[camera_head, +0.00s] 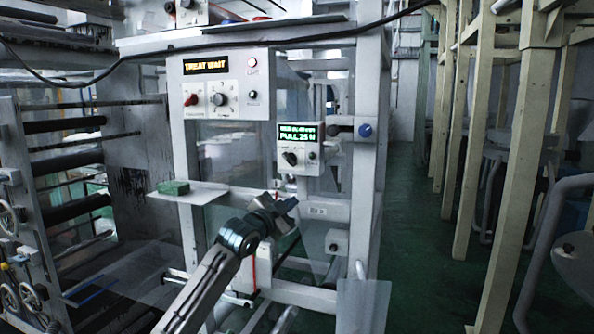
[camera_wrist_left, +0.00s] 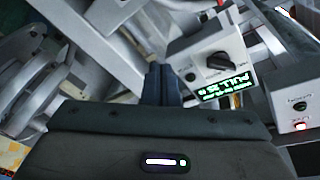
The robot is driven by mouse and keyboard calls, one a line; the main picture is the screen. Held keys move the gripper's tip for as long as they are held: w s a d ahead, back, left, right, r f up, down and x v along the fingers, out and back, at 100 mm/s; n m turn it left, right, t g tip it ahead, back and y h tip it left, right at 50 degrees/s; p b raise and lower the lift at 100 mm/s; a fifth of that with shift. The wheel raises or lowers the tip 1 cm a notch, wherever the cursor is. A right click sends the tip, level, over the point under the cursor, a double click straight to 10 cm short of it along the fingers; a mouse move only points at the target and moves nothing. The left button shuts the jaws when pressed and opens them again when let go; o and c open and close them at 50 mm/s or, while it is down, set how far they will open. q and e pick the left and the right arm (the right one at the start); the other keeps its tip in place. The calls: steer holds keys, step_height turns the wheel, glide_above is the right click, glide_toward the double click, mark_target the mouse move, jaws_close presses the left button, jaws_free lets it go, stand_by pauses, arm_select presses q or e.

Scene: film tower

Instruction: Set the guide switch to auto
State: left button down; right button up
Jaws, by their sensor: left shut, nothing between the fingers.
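A small white control box (camera_head: 299,158) hangs on the machine frame. It has a green-lit display reading "PULL 25 N", a black rotary knob (camera_head: 290,159) and a small button (camera_head: 312,155) to its right. I take this knob for the guide switch; its labels are too small to read. In the left wrist view the box is upside down, with the knob (camera_wrist_left: 219,60) right of the fingers. My left gripper (camera_head: 287,205) is shut and empty, below the box and apart from it; its dark fingers (camera_wrist_left: 162,84) are together. My right gripper does not show.
A larger panel (camera_head: 222,97) with a "TREAT WAIT" display, knobs and a lamp is at upper left. A green block (camera_head: 173,187) lies on a white shelf (camera_head: 196,194). A blue knob (camera_head: 365,130) sits right of the box. Rollers (camera_head: 62,124) stand at left.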

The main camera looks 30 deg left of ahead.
arm_select(q)
steer(key=m+t, duration=0.1)
steer(key=t, duration=0.1)
glide_toward(290, 159)
steer(key=d+r, duration=0.2)
steer(key=d, duration=0.3)
steer(key=p+x, duration=0.2)
steer(key=x, duration=0.1)
steer(key=p+x, duration=0.1)
steer(key=x, duration=0.2)
steer(key=r+p+x, duration=0.1)
steer(key=p+x, duration=0.1)
steer(key=x, duration=0.1)
steer(key=shift+a+r+p, duration=0.1)
steer(key=shift+a+p, duration=0.05)
steer(key=shift+p, duration=0.2)
steer(key=a+f+p, duration=0.1)
steer(key=a+f, duration=0.1)
steer(key=f, duration=0.1)
steer(key=shift+s+a+p, duration=0.2)
steer(key=shift+a+p, duration=0.2)
steer(key=shift+s+a+f, duration=0.1)
steer(key=shift+a+f, duration=0.05)
steer(key=shift+f+h, duration=0.1)
steer(key=shift+h, duration=0.3)
